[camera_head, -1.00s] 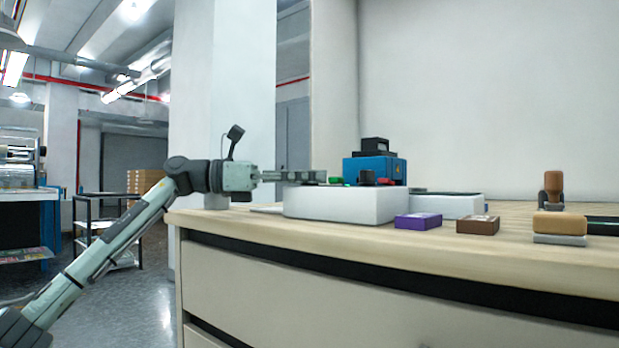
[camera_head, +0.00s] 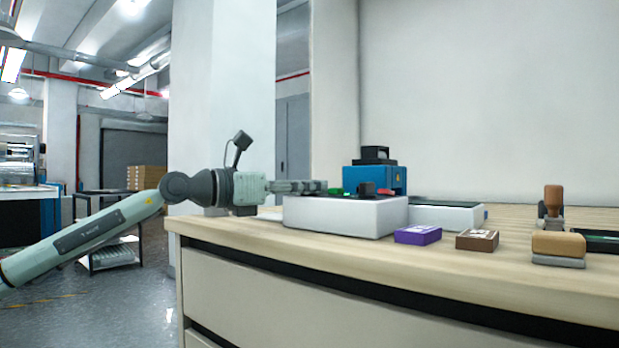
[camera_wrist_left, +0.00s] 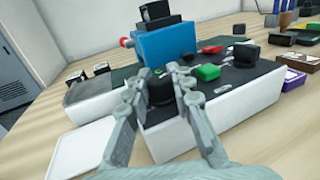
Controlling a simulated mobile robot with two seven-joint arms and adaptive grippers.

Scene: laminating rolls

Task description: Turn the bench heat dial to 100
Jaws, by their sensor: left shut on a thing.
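A black dial (camera_wrist_left: 161,92) sits on the dark top of a white bench unit (camera_head: 345,217), seen between my fingers in the left wrist view. My left gripper (camera_wrist_left: 174,72) is shut on this dial from above, one finger on each side. In the head view the left gripper (camera_head: 325,187) reaches in from the left, low over the unit's left end, and the dial is hidden there. Any scale marks around the dial are too small or covered to read. My right gripper is not in view.
Just beyond the dial are a green button (camera_wrist_left: 207,72), a second black knob (camera_wrist_left: 246,55) and a red piece (camera_wrist_left: 213,48). A blue machine (camera_head: 375,177) stands behind. Purple (camera_head: 418,234) and brown (camera_head: 477,240) boxes lie to the right on the wooden bench.

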